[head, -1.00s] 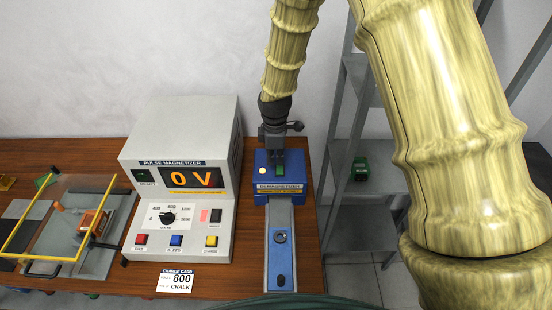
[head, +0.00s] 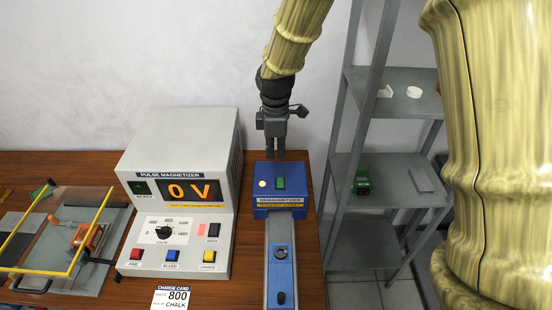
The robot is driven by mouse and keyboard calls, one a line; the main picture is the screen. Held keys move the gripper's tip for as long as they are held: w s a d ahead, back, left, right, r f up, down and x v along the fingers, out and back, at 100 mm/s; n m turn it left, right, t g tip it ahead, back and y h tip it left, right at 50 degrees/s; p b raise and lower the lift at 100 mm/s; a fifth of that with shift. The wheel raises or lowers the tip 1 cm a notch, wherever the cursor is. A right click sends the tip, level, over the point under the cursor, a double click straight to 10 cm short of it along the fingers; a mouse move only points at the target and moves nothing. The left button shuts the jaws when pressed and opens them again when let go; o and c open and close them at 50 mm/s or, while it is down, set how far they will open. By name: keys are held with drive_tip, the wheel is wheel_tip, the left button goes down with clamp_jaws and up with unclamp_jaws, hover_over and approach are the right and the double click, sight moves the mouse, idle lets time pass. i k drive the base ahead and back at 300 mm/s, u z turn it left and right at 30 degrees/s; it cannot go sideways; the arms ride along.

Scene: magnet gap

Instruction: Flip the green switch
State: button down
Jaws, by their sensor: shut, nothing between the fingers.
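The green switch (head: 280,183) is a small green rocker on the sloped top of the blue demagnetizer box (head: 262,204). A pale lit lamp (head: 262,184) sits just left of it. My gripper (head: 275,156) is shut and empty, pointing down above and behind the switch, apart from it. The whole switch is in view; which way it is tipped is too small to tell.
The pulse magnetizer (head: 180,150) stands left of the box and reads 0 V. A grey track (head: 281,245) runs forward from the box. A yellow-framed fixture (head: 80,235) is at far left. Grey shelves (head: 385,160) stand at right.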

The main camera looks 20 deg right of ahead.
sight(281, 181)
drive_tip(key=k, duration=1)
